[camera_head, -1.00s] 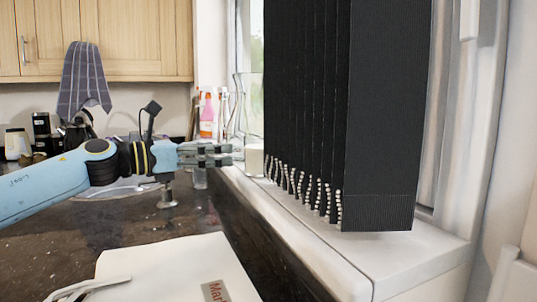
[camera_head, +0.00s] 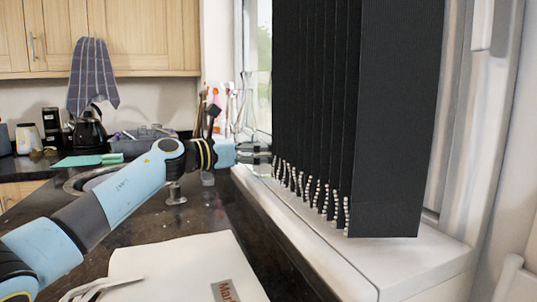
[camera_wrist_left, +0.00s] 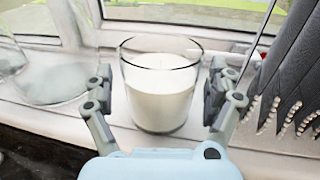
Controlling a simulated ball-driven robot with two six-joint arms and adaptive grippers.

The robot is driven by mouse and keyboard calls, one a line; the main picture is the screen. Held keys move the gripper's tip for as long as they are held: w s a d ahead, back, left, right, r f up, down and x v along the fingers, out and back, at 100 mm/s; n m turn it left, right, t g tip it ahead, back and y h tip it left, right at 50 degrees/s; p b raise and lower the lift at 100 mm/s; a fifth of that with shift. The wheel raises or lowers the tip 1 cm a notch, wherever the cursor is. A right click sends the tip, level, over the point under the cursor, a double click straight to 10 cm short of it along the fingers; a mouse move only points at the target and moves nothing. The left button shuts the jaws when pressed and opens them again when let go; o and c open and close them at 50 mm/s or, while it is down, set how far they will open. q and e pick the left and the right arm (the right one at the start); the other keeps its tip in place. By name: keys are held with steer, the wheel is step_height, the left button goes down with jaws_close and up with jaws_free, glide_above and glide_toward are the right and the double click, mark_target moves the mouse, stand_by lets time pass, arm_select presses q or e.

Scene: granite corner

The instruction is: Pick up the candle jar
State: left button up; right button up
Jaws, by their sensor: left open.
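The candle jar (camera_wrist_left: 160,98), a clear glass filled with white wax, stands upright on the white windowsill in the left wrist view. My left gripper (camera_wrist_left: 159,84) is open, with one finger on either side of the jar. A gap shows between each finger and the glass, so I see no grip. In the head view my left gripper (camera_head: 262,153) reaches over the far end of the sill, by the blinds. I cannot make out the jar there. My right gripper is not in view.
Black vertical blinds (camera_head: 395,120) with bead chains hang close to the right of the gripper. A clear glass vessel (camera_wrist_left: 45,75) stands left of the jar. The near windowsill (camera_head: 400,265) is clear.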

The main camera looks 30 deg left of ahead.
arm_select(q)
steer(key=shift+c, duration=0.5)
steer(key=c, duration=1.1)
steer(key=shift+c, duration=0.7)
steer(key=shift+a, duration=0.1)
